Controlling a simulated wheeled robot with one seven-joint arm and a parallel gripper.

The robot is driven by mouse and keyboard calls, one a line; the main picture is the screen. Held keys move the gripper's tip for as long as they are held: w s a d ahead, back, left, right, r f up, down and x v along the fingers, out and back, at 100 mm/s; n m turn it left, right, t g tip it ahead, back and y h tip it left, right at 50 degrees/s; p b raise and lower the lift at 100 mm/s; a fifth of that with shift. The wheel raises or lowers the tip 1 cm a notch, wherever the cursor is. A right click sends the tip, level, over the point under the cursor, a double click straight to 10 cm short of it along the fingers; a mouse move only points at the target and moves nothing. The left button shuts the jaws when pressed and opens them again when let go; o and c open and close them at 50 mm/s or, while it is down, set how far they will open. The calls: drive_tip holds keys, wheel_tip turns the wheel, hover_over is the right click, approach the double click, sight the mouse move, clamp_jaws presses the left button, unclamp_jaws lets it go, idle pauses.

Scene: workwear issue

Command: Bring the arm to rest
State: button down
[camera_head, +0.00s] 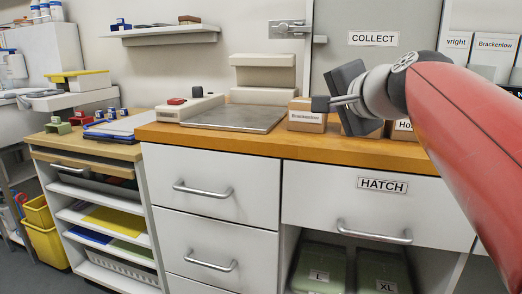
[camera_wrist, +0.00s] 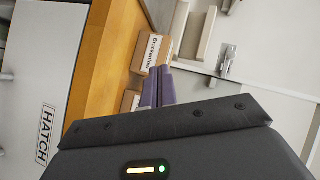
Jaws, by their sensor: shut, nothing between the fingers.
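My red arm (camera_head: 465,125) reaches in from the right in the head view. My gripper (camera_head: 318,104) is above the wooden counter (camera_head: 255,142), its fingers pointing left. It is shut and empty. The fingertips overlap the Brackenlow box (camera_head: 306,117) in the head view; I cannot tell whether they touch it. In the wrist view the closed fingers (camera_wrist: 160,80) show in front of the labelled box (camera_wrist: 148,52). More boxes stand behind my gripper, partly hidden by it.
A metal plate (camera_head: 235,117) and a device with a red button (camera_head: 187,106) are on the counter. Below are drawers (camera_head: 210,187) and the HATCH drawer (camera_head: 382,208) with bar handles. A COLLECT panel (camera_head: 375,70) stands behind. A wall shelf (camera_head: 165,33) is upper left.

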drive_tip(key=s+d+f+n+g+h, duration=0.1)
drive_tip(key=s+f+n+g, duration=0.1)
drive_tip(key=s+f, duration=0.5)
drive_tip(key=s+d+f+n+g+h+p, duration=0.1)
drive_tip(key=s+f+n, duration=0.4)
drive_tip(key=f, duration=0.9)
drive_tip(key=s+d+f+n+g+h, duration=0.1)
drive_tip(key=s+f+g, duration=0.4)
drive_tip(key=s+f, duration=0.5)
drive_tip(key=s+n+h, duration=0.1)
drive_tip(key=n, duration=0.1)
drive_tip(key=shift+f+n+h+p, duration=0.25)
drive_tip(key=shift+n+h+p, duration=0.05)
drive_tip(key=c, duration=2.1)
unclamp_jaws()
drive_tip(key=shift+c, duration=0.2)
